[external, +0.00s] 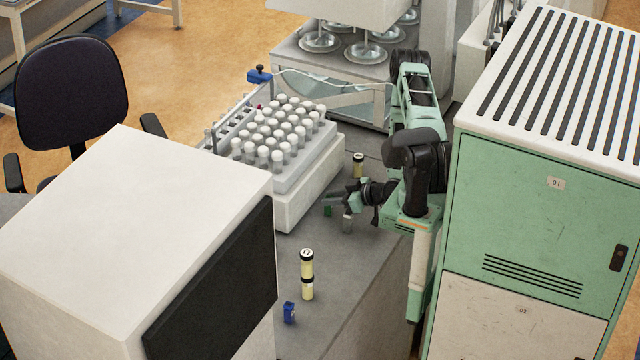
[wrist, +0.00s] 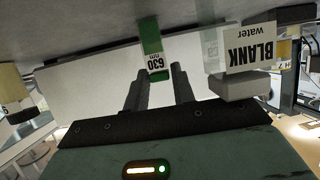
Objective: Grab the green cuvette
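The green cuvette (external: 328,210) stands on the grey bench top beside my gripper (external: 346,198). In the wrist view, which looks upside down, the green cuvette (wrist: 151,38) has a white label reading 630 nm. My gripper (wrist: 158,72) is open there, its two dark fingers apart. The cuvette is just beyond the fingertips, roughly lined up with the gap between them. No contact shows, and I cannot tell whether its near end is between the tips.
A pale cuvette labelled BLANK water (wrist: 250,50) stands close beside the green one; it also shows in the external view (external: 347,224).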

